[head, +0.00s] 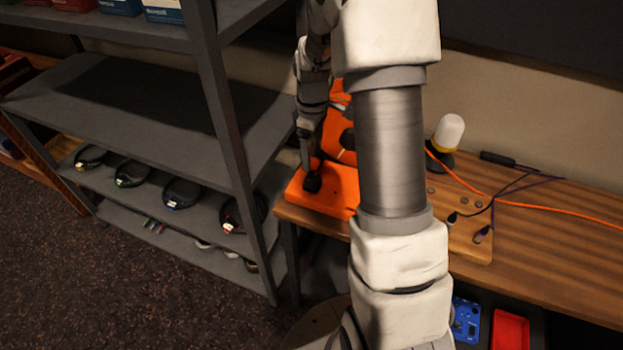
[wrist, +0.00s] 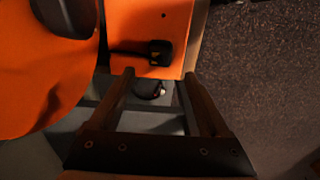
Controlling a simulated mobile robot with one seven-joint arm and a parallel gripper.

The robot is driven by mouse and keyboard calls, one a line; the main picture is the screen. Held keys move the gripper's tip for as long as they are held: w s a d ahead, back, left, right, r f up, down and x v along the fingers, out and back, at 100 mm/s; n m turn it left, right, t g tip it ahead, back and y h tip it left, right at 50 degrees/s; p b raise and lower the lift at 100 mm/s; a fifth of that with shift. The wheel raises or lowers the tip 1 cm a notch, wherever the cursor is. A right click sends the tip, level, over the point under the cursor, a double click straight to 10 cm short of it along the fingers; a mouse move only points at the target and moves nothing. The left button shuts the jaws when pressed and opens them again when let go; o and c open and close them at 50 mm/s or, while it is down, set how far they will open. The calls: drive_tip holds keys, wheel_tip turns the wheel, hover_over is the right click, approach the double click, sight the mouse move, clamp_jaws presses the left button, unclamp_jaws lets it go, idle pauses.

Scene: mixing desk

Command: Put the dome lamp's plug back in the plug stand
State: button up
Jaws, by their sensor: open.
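My gripper (head: 307,160) is low over the orange board at the desk's left end. In the wrist view my gripper (wrist: 158,76) is open, with nothing between its fingers. A small black plug-like piece (wrist: 159,53) sits on the orange board (wrist: 150,20), just past the fingertips; I cannot tell whether it is the lamp's plug. It also shows in the head view (head: 312,183). The dome lamp (head: 448,133), a white dome on a dark base, stands at the back of the desk. I cannot tell for certain which piece is the plug stand.
A wooden board (head: 475,248) with round holes and loose cable ends lies on the desk (head: 560,245). An orange cable (head: 540,208) runs right from near the lamp. A grey shelf rack (head: 130,105) with cable coils stands left. My arm hides the desk's middle.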

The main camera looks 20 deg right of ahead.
sight(312, 176)
wheel_tip(312, 176, down, 9)
drive_tip(key=b, duration=0.6)
idle(1.1)
clamp_jaws()
drive_tip(key=shift+r, duration=0.15)
idle(0.3)
drive_tip(key=shift+r+p, duration=1.85)
drive_tip(key=shift+r, duration=1.05)
